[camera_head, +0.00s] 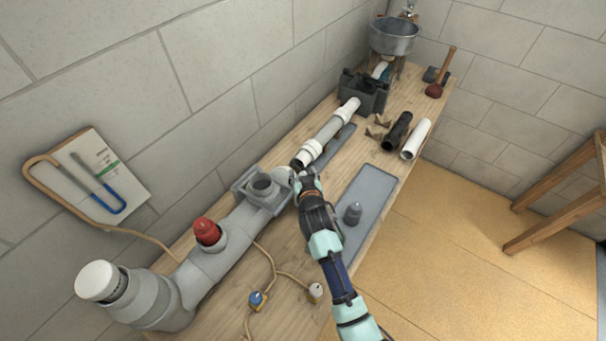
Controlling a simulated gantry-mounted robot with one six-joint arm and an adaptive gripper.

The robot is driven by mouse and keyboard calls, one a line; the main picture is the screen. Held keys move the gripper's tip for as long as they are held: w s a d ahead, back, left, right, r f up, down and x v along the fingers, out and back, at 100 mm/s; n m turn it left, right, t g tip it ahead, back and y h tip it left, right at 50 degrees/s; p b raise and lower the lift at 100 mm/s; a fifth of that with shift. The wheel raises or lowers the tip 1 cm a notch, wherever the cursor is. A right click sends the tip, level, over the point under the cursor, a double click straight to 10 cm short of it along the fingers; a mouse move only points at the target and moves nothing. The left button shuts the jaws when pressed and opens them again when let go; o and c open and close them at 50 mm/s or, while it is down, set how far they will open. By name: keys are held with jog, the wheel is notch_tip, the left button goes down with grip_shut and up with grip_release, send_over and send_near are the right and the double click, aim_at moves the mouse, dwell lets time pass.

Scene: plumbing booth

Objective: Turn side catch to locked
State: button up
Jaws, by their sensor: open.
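My gripper (302,176) is at the pipe assembly on the bench, close to the joint between the grey fitting (247,187) and the white pipe (330,130). Its jaws are open, but they look small and dark here. A pale rounded part (282,175) shows just left of the fingertips. I cannot make out the side catch or its position; it may be hidden by my gripper. Whether my fingertips touch anything cannot be told.
A grey tray (375,192) with a dark grey plug (353,212) lies right of my arm. A red cap (207,232) stands on the grey pipe (215,262). Black and white pipe pieces (416,139) lie farther back. A wall (150,60) runs along the left.

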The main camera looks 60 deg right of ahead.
jog(key=v, duration=1.2)
